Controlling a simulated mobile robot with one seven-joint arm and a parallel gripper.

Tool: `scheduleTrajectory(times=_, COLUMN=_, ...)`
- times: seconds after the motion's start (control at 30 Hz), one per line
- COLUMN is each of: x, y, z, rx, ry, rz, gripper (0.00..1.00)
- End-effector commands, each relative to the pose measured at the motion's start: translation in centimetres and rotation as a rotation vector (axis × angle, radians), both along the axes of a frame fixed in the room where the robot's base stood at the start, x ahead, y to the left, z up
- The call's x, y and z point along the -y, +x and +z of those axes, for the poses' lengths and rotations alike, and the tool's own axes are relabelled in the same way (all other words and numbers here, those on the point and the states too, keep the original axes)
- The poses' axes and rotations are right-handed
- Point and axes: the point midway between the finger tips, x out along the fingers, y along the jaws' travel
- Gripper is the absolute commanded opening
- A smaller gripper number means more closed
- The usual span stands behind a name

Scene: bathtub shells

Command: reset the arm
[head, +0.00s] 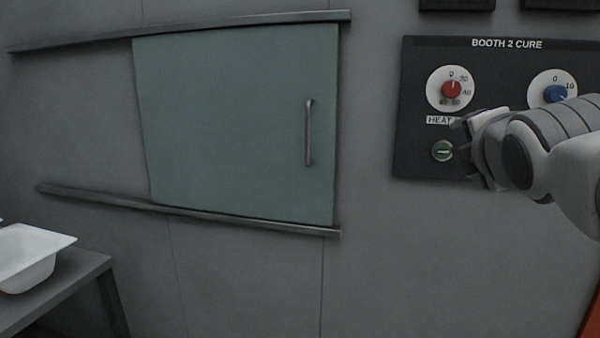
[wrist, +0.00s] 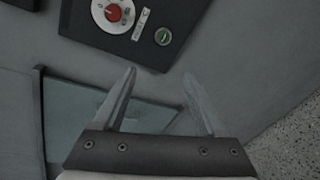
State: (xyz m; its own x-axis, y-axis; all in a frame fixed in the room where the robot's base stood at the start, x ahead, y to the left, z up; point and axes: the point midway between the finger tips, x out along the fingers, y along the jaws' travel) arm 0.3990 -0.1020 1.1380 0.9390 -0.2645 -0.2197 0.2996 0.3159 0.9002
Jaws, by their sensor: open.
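My gripper (head: 462,138) is in front of the lower part of the dark control panel (head: 418,80), near its green button or switch (head: 443,151). The arm reaches in from the right edge. In the wrist view my gripper (wrist: 158,88) has its two fingers spread apart with nothing between them. The panel (wrist: 85,22) shows there beyond the fingertips, with a red knob (wrist: 113,13) and the green switch (wrist: 163,36). In the head view my arm partly covers the HEAT label and the panel's lower right.
The panel, marked BOOTH 2 CURE, also has a red dial (head: 452,89) and a blue dial (head: 555,93). A grey-green sliding door (head: 235,120) with a vertical handle (head: 309,133) hangs between two rails. A white tub shell (head: 32,258) sits on a bench (head: 75,285) at lower left.

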Motion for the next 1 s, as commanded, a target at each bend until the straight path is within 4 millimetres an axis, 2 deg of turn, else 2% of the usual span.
scheduleTrajectory(times=0.03, x=-0.6, y=-0.6, z=-1.9, rx=-0.023, ry=0.124, rz=-0.022, gripper=0.74)
scheduleTrajectory(times=0.1, x=-1.4, y=-1.4, z=-4.6, rx=-0.055, ry=0.303, rz=-0.066, gripper=0.74)
scheduleTrajectory(times=0.37, x=-4.8, y=-5.7, z=-13.9, rx=-0.182, ry=0.917, rz=-0.326, gripper=0.74)
scheduleTrajectory(times=0.6, x=-8.2, y=-11.3, z=-21.7, rx=-0.291, ry=1.386, rz=-0.706, gripper=0.74)
scheduleTrajectory(times=0.77, x=-10.5, y=-15.8, z=-26.2, rx=-0.334, ry=1.622, rz=-1.034, gripper=0.74)
scheduleTrajectory(times=0.8, x=-10.3, y=-15.5, z=-23.0, rx=-0.328, ry=1.619, rz=-1.019, gripper=0.74)
scheduleTrajectory(times=1.0, x=-10.2, y=-15.3, z=-17.4, rx=-0.325, ry=1.617, rz=-1.014, gripper=0.74)
